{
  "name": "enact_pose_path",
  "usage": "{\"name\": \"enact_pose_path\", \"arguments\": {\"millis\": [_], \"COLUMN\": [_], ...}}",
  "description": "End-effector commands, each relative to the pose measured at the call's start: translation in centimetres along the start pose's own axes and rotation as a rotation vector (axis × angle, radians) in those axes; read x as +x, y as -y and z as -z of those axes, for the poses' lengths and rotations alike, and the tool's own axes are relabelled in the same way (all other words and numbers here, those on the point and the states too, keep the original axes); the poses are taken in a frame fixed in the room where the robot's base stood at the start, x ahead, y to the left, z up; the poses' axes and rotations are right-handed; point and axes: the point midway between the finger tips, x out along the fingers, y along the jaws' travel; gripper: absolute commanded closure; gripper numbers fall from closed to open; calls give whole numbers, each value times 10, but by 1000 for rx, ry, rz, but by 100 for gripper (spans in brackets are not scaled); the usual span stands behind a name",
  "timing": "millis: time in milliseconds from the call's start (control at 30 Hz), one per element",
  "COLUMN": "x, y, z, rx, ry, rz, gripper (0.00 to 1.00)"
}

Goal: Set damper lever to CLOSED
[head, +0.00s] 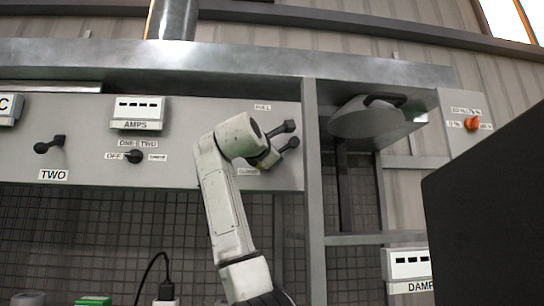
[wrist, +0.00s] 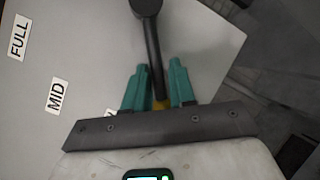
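The damper lever (wrist: 152,50) is a black handle hanging from a round pivot in the wrist view. Its lower end lies between the two green fingers of my gripper (wrist: 158,68). A gap shows beside the right finger, so the fingers look open around the lever; contact on the left is unclear. FULL (wrist: 18,37) and MID (wrist: 57,96) labels lie to the left, and a third label is mostly hidden by the gripper. In the head view my gripper (head: 268,158) is at the panel, below the FULL label (head: 262,107) and by the CLOSED label (head: 248,171).
An AMPS meter (head: 138,108), a rotary switch (head: 134,156) and a TWO lever (head: 48,145) are on the panel at left. An orange knob (head: 472,124) is at right. A grey post (head: 314,200) stands close right of my gripper. A large dark block (head: 490,215) fills the lower right.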

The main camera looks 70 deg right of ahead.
Motion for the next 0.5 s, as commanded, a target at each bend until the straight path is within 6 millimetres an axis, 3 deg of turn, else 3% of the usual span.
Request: {"name": "enact_pose_path", "arguments": {"millis": [267,500], "x": [-10,-53], "y": [-1,0], "z": [0,1], "rx": [3,4], "ry": [0,0], "rz": [-4,-6], "gripper": [75,75]}}
